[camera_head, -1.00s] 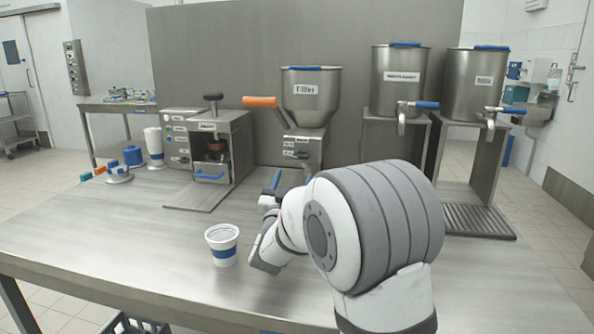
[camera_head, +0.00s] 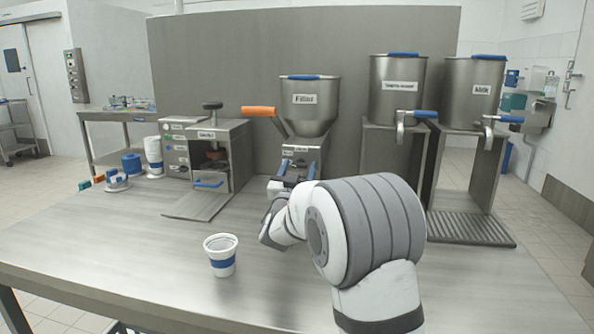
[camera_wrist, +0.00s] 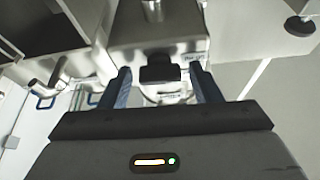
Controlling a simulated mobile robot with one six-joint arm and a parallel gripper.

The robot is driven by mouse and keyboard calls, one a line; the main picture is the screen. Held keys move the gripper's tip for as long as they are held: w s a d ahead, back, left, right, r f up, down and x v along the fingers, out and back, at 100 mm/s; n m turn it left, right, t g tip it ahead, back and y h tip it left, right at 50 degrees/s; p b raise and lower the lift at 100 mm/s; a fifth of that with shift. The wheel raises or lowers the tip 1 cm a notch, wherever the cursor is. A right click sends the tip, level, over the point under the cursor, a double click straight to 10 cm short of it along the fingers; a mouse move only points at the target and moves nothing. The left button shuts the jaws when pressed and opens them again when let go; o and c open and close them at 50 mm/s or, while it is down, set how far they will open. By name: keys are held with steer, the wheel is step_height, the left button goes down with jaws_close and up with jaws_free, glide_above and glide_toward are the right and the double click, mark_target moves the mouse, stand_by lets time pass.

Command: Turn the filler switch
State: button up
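The filler (camera_head: 310,98) is a metal hopper labelled "Filler" with an orange handle (camera_head: 260,111), on a metal body at the back middle of the table. A black, switch-like block (camera_wrist: 160,73) on its front shows between my fingers in the wrist view. My gripper (camera_head: 297,172) is at the filler's lower front, partly hidden by my arm. In the wrist view my gripper (camera_wrist: 160,82) is open, with one blue finger on each side of the black block and gaps on both sides. I cannot tell how deep the fingers reach around it.
A white cup with a blue band (camera_head: 221,254) stands on the table (camera_head: 120,250) at the front, left of my arm. A metal machine (camera_head: 206,150) stands left of the filler. Two dispensers with blue-handled taps (camera_head: 397,88) (camera_head: 474,92) stand to the right. The left front table is clear.

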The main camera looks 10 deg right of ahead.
steer(key=c, duration=0.7)
steer(key=shift+a, duration=0.15)
steer(key=shift+c, duration=0.6)
steer(key=shift+f+m+b, duration=0.1)
steer(key=shift+m+b, duration=0.2)
steer(key=shift+b, duration=0.1)
steer(key=m+g+h+b, duration=0.1)
steer(key=m, duration=0.2)
steer(key=m+g+h+b, duration=0.1)
steer(key=m+b, duration=0.1)
steer(key=m, duration=0.2)
steer(key=m+g+h+b, duration=0.1)
steer(key=m+b, duration=0.1)
steer(key=m, duration=0.1)
steer(key=shift+w+a+m+g+h, duration=0.1)
steer(key=shift+m+g+h, duration=0.2)
steer(key=shift+h, duration=0.1)
